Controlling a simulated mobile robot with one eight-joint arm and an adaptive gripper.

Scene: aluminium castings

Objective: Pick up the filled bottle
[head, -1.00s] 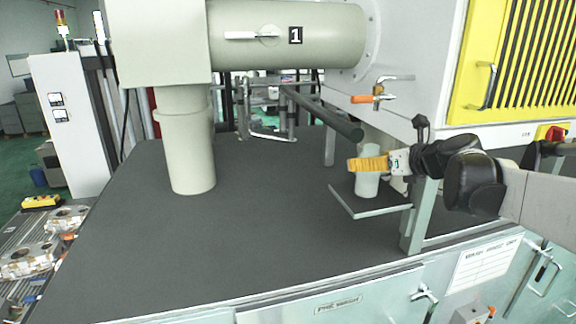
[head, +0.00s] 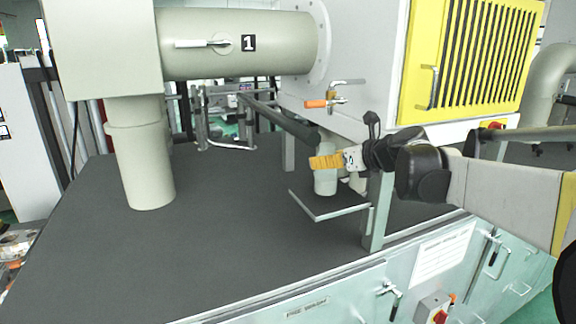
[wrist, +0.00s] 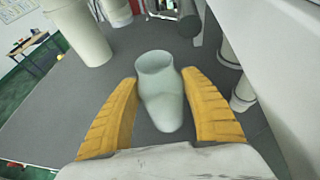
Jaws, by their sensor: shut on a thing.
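The bottle (head: 325,183) is pale grey-green and upright. It shows over the small plate (head: 330,209) under the white machine housing; I cannot tell whether its base touches the plate. My gripper (head: 327,162) reaches in from the right and is shut on the bottle's upper part with its orange fingers. In the wrist view the bottle (wrist: 160,95) sits between the two fingers of my gripper (wrist: 160,82), its open mouth facing away from the palm. Its contents cannot be seen.
A dark bar (head: 280,118) ends just above and behind the bottle. A metal post (head: 378,210) stands right of the plate, below my arm. An orange-handled valve (head: 322,103) sticks out above. A thick pipe (head: 138,160) stands at left. The dark top (head: 230,240) between is clear.

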